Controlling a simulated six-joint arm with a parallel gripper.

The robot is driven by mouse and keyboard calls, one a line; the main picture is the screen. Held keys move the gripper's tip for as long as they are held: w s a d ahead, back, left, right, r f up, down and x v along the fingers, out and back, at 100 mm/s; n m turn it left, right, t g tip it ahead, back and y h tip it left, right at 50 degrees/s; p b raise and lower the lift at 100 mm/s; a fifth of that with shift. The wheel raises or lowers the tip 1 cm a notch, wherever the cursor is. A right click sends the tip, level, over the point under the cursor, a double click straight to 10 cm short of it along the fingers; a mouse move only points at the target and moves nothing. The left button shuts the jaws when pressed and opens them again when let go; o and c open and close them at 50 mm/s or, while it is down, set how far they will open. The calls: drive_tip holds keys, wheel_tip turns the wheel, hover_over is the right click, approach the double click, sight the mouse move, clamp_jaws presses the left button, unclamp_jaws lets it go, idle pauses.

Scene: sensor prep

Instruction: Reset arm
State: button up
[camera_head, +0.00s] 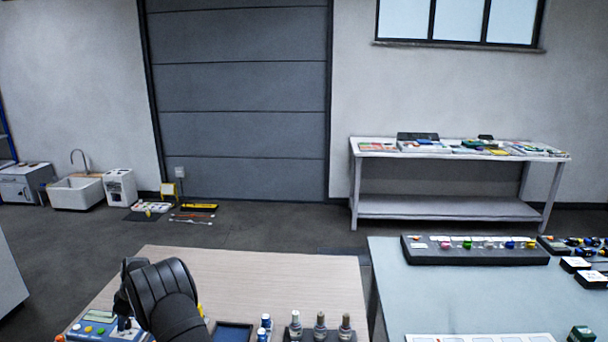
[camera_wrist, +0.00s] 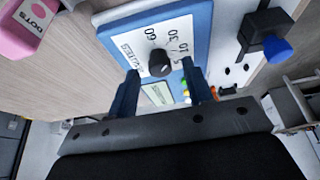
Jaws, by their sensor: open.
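A blue device with a white face (camera_wrist: 185,35) fills the upper middle of the wrist view. It has a black knob (camera_wrist: 160,63) with the marks 10, 30 and 60 beside it, and a small screen. My gripper (camera_wrist: 160,75) is open, with one finger on each side of the knob in the picture. Nothing is held between the fingers, and I cannot tell whether they touch the device. In the head view the blue device (camera_head: 88,329) stands at the lower left of the wooden table, partly behind my black arm. The gripper's fingers are hidden there.
A pink box (camera_wrist: 30,25) marked DOTS and a black holder with a blue tip (camera_wrist: 268,38) flank the device. A blue tray (camera_head: 232,333) and several small bottles (camera_head: 320,327) stand at the wooden table's front. Its back (camera_head: 250,270) is clear. A black rack (camera_head: 475,252) sits on the right table.

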idle(0.3)
drive_tip(key=v, duration=1.7)
drive_tip(key=x, duration=1.7)
drive_tip(key=shift+f, duration=0.1)
drive_tip(key=m, duration=0.2)
drive_tip(key=m+t, duration=0.1)
drive_tip(key=m, duration=0.1)
drive_tip(key=shift+s+t, duration=0.2)
drive_tip(key=shift+t, duration=0.1)
drive_tip(key=shift+s+a+m+t+h, duration=0.1)
drive_tip(key=shift+m+t+h, duration=0.25)
drive_tip(key=shift+m, duration=0.85)
drive_tip(key=shift+s+a+m+t+h, duration=0.1)
drive_tip(key=shift+m+t+h, duration=0.25)
drive_tip(key=shift+m, duration=0.85)
drive_tip(key=shift+v, duration=2.2)
